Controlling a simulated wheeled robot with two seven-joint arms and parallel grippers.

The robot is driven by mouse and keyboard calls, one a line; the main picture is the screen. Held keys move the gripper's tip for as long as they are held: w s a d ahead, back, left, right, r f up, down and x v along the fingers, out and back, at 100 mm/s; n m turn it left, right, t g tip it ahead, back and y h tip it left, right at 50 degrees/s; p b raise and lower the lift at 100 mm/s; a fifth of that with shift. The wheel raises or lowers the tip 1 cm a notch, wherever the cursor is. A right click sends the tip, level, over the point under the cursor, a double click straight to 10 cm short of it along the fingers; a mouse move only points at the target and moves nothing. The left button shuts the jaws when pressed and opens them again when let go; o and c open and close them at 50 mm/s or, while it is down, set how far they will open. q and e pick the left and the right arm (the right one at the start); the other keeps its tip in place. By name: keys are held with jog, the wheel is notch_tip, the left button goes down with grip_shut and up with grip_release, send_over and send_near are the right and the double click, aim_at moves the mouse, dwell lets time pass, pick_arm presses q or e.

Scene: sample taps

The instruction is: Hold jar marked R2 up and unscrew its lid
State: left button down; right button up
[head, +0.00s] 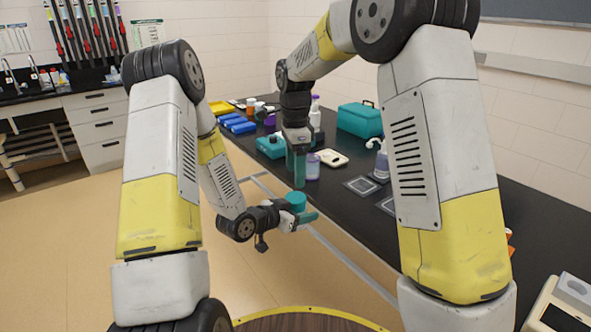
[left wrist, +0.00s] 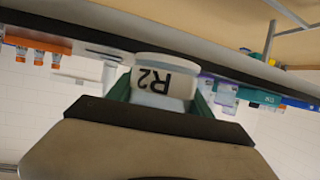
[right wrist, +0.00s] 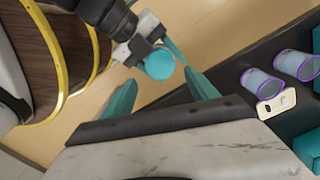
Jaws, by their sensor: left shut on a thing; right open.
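Jar R2 (left wrist: 165,83), a pale jar with a white label reading R2, shows upside down in the left wrist view. My left gripper (left wrist: 160,95) is shut on its sides. In the head view this gripper (head: 301,214) is out in front of the bench, with the teal lid (head: 295,199) on top. My right gripper (head: 297,168) is open and points down above and a little behind the lid. In the right wrist view the lid (right wrist: 159,65) shows beyond and between the open right fingers (right wrist: 160,80), apart from them.
The black bench (head: 460,215) runs along the right. The floor at left is clear.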

aim_at(295, 197)
jog(key=shift+f, duration=3.9)
jog(key=c, duration=1.3)
jog(key=n, duration=0.6)
jog(key=shift+n, duration=0.3)
jog(key=shift+c, duration=0.3)
jog(key=n, duration=0.6)
jog(key=o, duration=1.5)
jog(key=shift+o, duration=0.2)
jog(key=shift+r, duration=0.1)
